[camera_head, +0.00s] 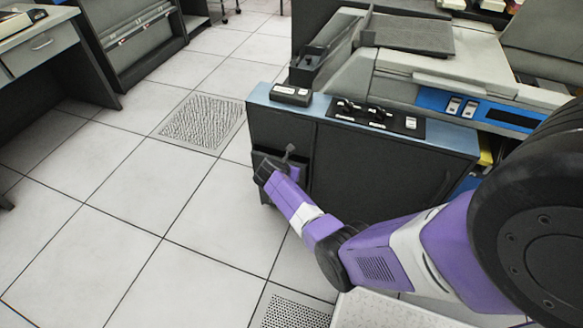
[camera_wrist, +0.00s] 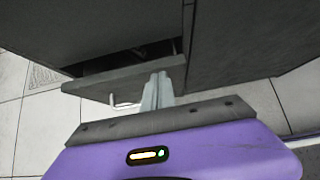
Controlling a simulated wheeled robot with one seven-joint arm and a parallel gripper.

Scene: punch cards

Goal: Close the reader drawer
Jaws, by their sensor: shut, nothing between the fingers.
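The reader (camera_head: 400,85) is a grey and blue machine on a dark cabinet with a blue-grey top. In the wrist view, its drawer (camera_wrist: 98,82) stands out from the cabinet face, with a dark gap behind its grey front panel. A small light handle (camera_wrist: 118,101) shows at the panel's near side. My gripper (camera_wrist: 160,84) is shut and empty, its fingers close against the right part of the drawer front; I cannot tell if they touch. In the head view, my gripper (camera_head: 267,170) is low at the cabinet's left part and covers much of the drawer.
The cabinet top holds a small black box (camera_head: 291,94) and a black control panel (camera_head: 376,120). Tiled floor (camera_head: 130,190) lies open to the left, with a vented tile (camera_head: 202,122). A grey desk (camera_head: 42,42) and dark cabinets stand at the upper left.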

